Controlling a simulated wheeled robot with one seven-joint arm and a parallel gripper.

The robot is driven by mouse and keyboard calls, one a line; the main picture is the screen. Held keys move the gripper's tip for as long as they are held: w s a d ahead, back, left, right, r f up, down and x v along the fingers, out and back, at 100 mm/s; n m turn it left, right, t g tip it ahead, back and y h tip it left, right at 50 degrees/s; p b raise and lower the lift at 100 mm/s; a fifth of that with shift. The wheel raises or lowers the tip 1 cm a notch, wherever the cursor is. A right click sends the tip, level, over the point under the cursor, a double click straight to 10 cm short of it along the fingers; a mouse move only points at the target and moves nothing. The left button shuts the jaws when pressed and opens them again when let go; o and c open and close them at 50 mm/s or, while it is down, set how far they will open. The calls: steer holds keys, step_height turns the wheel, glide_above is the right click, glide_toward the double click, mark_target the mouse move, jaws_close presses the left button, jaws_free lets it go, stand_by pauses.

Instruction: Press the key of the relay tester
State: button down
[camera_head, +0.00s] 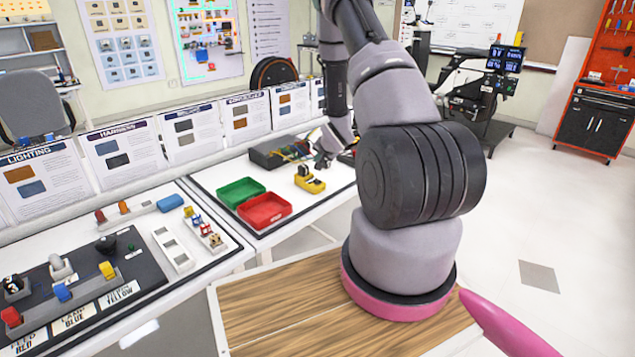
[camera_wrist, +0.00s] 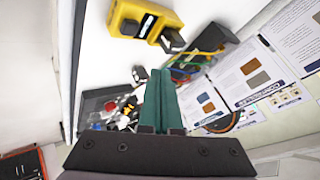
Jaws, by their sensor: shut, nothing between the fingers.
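A yellow device with a black part on it, seemingly the relay tester (camera_head: 312,184), stands on the white bench, right of the red bin. My gripper (camera_wrist: 160,72) shows teal fingers, together and empty, below the device in that picture. I see no contact with it. In the head view my gripper (camera_head: 324,160) is small and partly hidden, above the bench beyond the yellow device.
A green bin (camera_head: 240,190) and a red bin (camera_head: 264,210) stand left of the device. A dark box with wires (camera_head: 268,154) lies behind it, close to my gripper. A dark tray of small parts (camera_wrist: 96,98) is left of my fingers. Upright cards (camera_head: 248,118) line the bench's back.

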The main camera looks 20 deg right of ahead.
mark_target(318, 182)
steer(key=shift+f, duration=2.9)
steer(key=shift+f, duration=0.15)
steer(key=shift+f, duration=0.25)
steer(key=shift+f, duration=0.45)
stand_by(0.6)
steer(key=shift+r, duration=0.9)
steer(key=shift+r, duration=2.45)
steer(key=shift+r, duration=0.1)
